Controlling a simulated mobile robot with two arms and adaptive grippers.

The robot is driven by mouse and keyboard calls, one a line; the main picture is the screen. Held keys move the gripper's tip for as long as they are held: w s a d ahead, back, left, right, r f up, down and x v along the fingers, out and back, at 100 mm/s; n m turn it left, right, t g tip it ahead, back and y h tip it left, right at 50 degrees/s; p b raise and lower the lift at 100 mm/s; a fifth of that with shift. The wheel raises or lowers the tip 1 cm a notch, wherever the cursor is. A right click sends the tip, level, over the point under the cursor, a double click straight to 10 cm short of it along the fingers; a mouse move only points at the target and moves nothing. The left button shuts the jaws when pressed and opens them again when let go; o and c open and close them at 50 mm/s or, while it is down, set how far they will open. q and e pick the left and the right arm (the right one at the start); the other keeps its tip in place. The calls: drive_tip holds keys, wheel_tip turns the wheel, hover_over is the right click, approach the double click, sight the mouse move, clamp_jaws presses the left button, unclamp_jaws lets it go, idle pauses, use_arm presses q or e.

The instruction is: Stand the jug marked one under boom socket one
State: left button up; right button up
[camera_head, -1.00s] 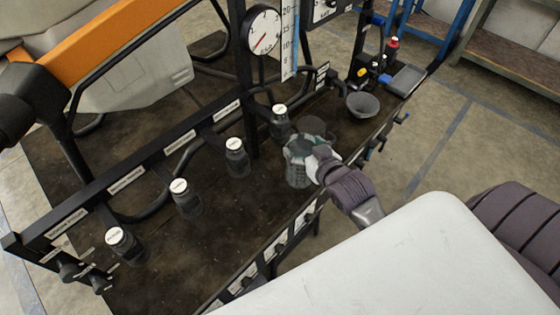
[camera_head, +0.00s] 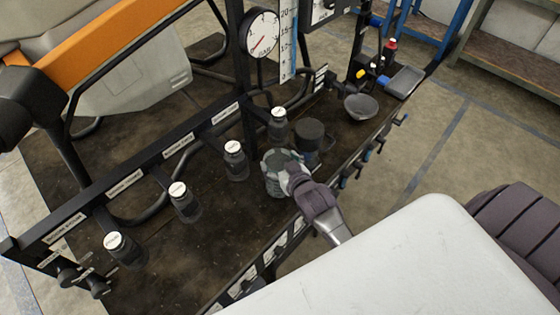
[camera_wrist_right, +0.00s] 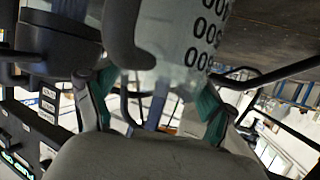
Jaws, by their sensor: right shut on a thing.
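My right gripper (camera_head: 284,166) is shut on a clear, graduated jug (camera_head: 272,187), which looks upright above or on the dark bench. In the right wrist view the jug (camera_wrist_right: 182,38) stands between the teal-padded fingers (camera_wrist_right: 155,105), and its printed figures show; a number one on it cannot be made out. White-capped boom sockets hang in a row along the black boom: one at the lower left (camera_head: 121,248), then others (camera_head: 185,205), (camera_head: 236,165) and (camera_head: 278,128). Their labels are too small to read. The jug is right of the third socket. My left gripper is out of view.
A dark cylindrical container (camera_head: 311,135) stands just behind and right of the jug. A grey funnel-like bowl (camera_head: 361,107) and a flat tray (camera_head: 404,80) are farther right. A round gauge (camera_head: 262,34) is on the upright. The bench front left of the jug is clear.

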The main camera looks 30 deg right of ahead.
drive_tip(key=shift+f, duration=0.15)
drive_tip(key=o, duration=1.2)
drive_tip(key=shift+o, duration=0.2)
drive_tip(key=shift+r, duration=0.2)
drive_tip(key=shift+s, duration=0.35)
drive_tip(key=v, duration=1.1)
drive_tip(key=shift+r, duration=0.2)
